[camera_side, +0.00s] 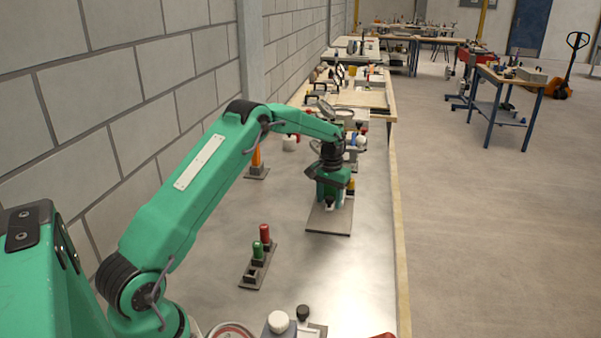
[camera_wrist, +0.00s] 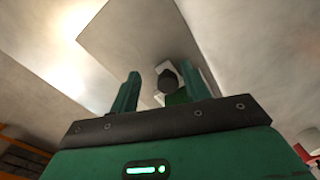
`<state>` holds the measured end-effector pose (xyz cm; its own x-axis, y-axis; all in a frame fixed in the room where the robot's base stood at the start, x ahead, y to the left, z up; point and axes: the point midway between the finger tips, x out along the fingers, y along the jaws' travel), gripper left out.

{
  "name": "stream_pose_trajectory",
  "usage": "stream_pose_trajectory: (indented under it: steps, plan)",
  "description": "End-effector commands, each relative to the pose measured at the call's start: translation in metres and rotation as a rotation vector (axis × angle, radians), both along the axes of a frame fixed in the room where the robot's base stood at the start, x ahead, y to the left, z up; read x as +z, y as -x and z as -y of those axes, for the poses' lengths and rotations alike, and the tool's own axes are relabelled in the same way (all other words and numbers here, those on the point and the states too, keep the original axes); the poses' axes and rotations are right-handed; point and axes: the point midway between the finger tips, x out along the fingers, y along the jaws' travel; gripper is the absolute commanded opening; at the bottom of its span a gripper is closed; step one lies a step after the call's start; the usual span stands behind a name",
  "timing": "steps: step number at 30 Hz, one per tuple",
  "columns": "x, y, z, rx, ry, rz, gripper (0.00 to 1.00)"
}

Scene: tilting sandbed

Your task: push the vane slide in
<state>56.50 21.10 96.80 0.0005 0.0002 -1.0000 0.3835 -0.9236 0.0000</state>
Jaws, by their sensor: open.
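My gripper (camera_side: 331,203) is open, low over a flat grey-brown plate (camera_side: 328,221) on the metal bench. In the wrist view its two green fingers (camera_wrist: 157,68) stand apart. A round dark knob (camera_wrist: 167,82) on a pale block shows between and beyond them, with a green part just below it. I take this knob and block to be the vane slide, but I cannot be sure. In the side view my gripper hides most of the fixture; an orange-yellow piece (camera_side: 351,187) shows at its right. I cannot tell whether the fingers touch the knob.
A dark rack with a red and a green peg (camera_side: 258,258) stands nearer the side camera. An orange cone-like piece (camera_side: 256,160) stands near the wall. Dials and knobbed parts (camera_side: 345,116) lie behind my gripper. The bench's right edge (camera_side: 399,230) is close; bare metal lies in front.

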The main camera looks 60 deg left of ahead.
Motion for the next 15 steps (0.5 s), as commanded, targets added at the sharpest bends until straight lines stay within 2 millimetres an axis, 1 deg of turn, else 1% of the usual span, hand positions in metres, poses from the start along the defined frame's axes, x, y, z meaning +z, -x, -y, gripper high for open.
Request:
stream_pose_trajectory:
  steps: [15]
  plan:
    - [0.001,0.033,0.033,-0.001,0.000,-0.001,0.47]
